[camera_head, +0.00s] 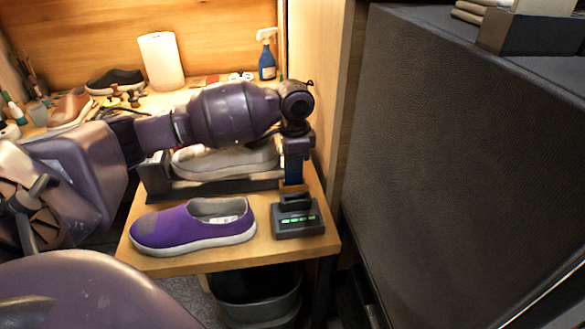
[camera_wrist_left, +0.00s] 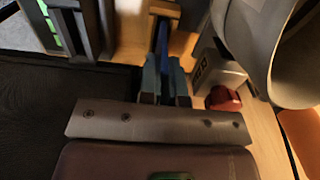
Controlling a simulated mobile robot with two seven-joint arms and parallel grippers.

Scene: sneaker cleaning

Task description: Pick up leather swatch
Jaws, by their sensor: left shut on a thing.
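My left gripper (camera_head: 293,178) comes in from the left and points down over the right side of the small wooden table. Its blue-grey fingers (camera_wrist_left: 165,88) are shut on a small brown piece, which looks like the leather swatch (camera_head: 292,187). The swatch shows just below the fingertips, above and behind a dark device with green lights (camera_head: 298,221). In the left wrist view a tan piece (camera_wrist_left: 164,8) shows beyond the fingers. Whether the swatch touches anything below cannot be told. My right gripper is not in view.
A purple slip-on shoe (camera_head: 195,226) lies left of the device. A pale shoe (camera_head: 222,161) sits in a dark holder behind, partly covered by my arm. The back bench carries a paper roll (camera_head: 161,61) and spray bottle (camera_head: 267,62). A bin (camera_head: 255,295) stands below.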

